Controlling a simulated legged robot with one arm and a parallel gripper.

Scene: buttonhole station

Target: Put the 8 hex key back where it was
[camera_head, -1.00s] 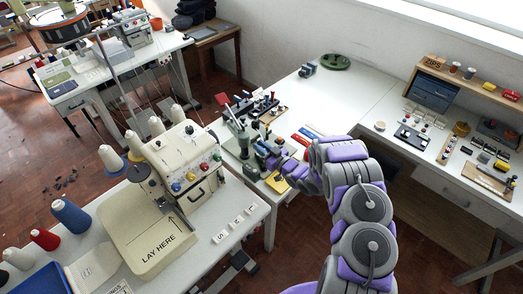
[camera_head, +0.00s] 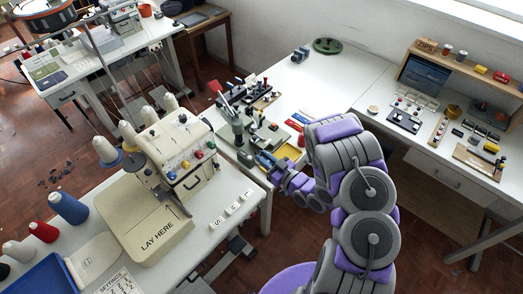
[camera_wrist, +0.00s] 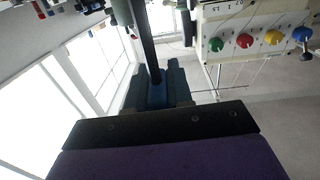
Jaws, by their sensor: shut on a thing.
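My gripper (camera_head: 268,162) is at the front edge of the middle bench, beside the green press (camera_head: 234,132). In the wrist view my gripper (camera_wrist: 157,88) is shut on a blue piece (camera_wrist: 157,94) with a long dark rod (camera_wrist: 146,40) running up out of the frame. I take this to be the hex key; no size mark on it is legible. Its far end is cut off in the wrist view and too small to make out in the head view. A rack with several small tools (camera_head: 262,92) stands behind the press.
The sewing machine (camera_head: 180,150) with coloured knobs stands on the left table. A yellow tray (camera_head: 291,151) lies right of my gripper. Small parts and a shelf (camera_head: 465,65) are on the right bench.

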